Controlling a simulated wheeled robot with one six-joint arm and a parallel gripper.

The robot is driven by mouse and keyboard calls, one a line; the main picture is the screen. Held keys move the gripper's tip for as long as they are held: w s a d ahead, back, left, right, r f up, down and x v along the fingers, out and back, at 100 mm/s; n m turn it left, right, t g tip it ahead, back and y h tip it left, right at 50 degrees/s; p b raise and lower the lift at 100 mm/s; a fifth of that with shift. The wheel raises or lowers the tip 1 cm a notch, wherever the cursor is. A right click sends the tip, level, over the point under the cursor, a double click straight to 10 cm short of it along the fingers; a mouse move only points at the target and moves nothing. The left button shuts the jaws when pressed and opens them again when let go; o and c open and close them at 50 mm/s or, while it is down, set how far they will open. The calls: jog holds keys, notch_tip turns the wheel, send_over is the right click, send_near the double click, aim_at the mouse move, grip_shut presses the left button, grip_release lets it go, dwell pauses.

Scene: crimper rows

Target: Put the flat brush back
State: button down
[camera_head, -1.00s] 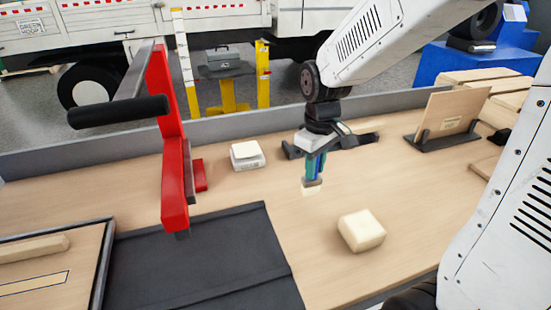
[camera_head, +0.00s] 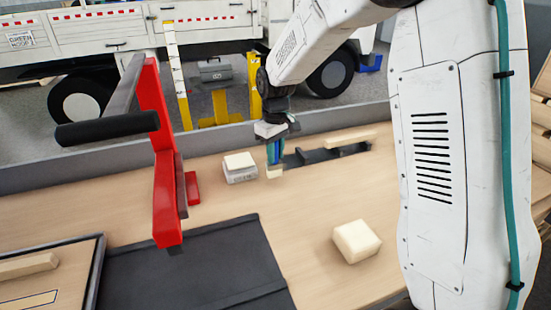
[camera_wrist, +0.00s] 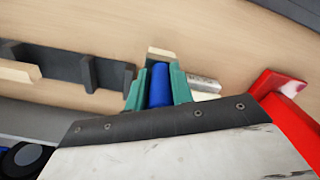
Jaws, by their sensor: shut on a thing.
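The flat brush has a blue handle (camera_head: 274,152) and a pale tip that points down. In the head view it hangs upright above the table, just right of the small white stack. My gripper (camera_head: 275,153) is shut on the blue handle. In the wrist view, the green fingers (camera_wrist: 153,88) press on both sides of the handle (camera_wrist: 160,85). A dark low rack (camera_head: 318,156) lies to the right of my gripper in the head view, with a pale wooden bar (camera_head: 346,139) at it. The rack (camera_wrist: 62,66) also shows in the wrist view.
The white stack (camera_head: 240,169) stands close to the brush. A red press frame (camera_head: 165,190) rises at left beside a black mat (camera_head: 190,265). A cream block (camera_head: 356,241) sits on the front table. A framed tray (camera_head: 100,262) is at lower left. Bare table lies between.

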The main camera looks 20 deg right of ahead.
aim_at(275, 169)
jog(key=shift+f, duration=1.15)
jog(key=shift+f, duration=0.15)
jog(key=c, duration=1.2)
grip_release()
